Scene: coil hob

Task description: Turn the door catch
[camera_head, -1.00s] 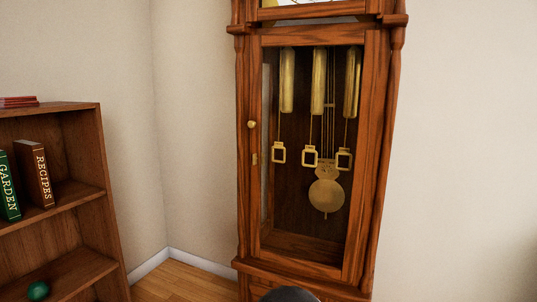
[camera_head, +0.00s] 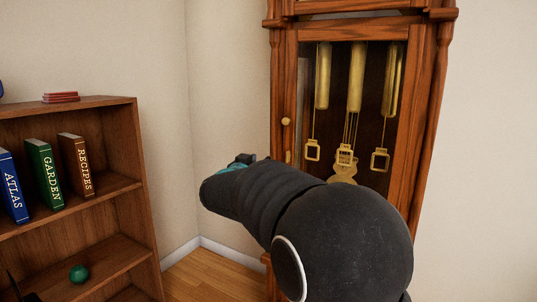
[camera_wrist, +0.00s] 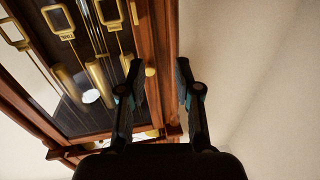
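The tall wooden clock case has a glazed door (camera_head: 291,85) with a round brass knob (camera_head: 285,121) on its left stile. In the wrist view, which is upside down, the knob (camera_wrist: 150,72) shows between the fingers, closer to the left one. A brass piece, seemingly the catch (camera_wrist: 134,13), is at the top edge. My gripper (camera_wrist: 158,70) is open with nothing between its pads that I can see touching. In the head view it is mostly hidden by my arm.
Brass weights (camera_head: 356,75) and a pendulum (camera_head: 343,172) hang behind the door glass. A bookshelf (camera_head: 140,190) with books and a green ball (camera_head: 79,273) stands at the left. Bare wall and floor (camera_head: 212,275) lie between shelf and clock.

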